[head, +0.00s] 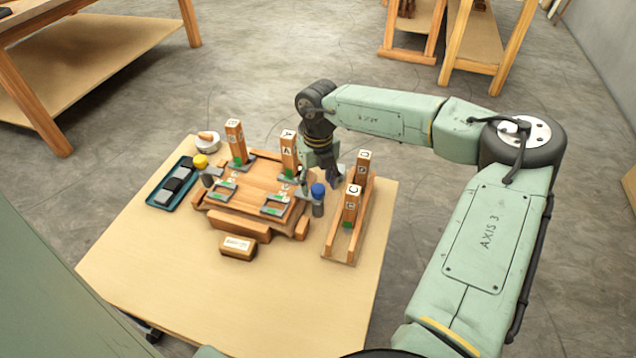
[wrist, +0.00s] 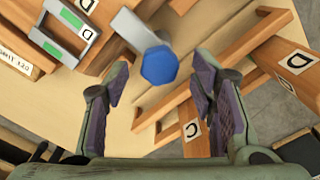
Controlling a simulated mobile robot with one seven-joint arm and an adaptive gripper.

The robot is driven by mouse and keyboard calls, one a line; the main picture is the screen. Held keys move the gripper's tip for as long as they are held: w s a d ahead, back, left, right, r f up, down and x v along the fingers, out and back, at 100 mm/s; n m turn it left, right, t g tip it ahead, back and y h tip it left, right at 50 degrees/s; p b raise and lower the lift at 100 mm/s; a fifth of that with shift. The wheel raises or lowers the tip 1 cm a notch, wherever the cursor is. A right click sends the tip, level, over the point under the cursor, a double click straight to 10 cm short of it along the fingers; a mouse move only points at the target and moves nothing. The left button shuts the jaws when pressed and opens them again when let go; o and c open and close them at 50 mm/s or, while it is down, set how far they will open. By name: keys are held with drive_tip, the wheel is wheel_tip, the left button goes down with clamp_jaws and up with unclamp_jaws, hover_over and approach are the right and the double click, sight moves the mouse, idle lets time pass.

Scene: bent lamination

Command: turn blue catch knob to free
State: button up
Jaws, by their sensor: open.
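The blue catch knob (head: 318,190) stands upright on a grey mount at the right side of the wooden fixture (head: 262,180). In the wrist view the knob (wrist: 159,65) is a blue hexagonal cap, beyond the fingertips and a little left of the middle between them. My gripper (head: 331,178) is open and empty, pointing down just behind the knob in the head view. Its two fingers also show in the wrist view (wrist: 163,75). I see no contact between fingers and knob. The knob's pointer or marks are too small to tell.
A wooden rack (head: 335,245) with posts C (head: 352,205) and D (head: 363,167) stands close right of the knob. Post A (head: 288,150) stands on the fixture. The table front is clear.

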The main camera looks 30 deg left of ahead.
drive_tip(key=shift+f, duration=0.75)
drive_tip(key=shift+c, duration=0.3)
drive_tip(key=c, duration=1.1)
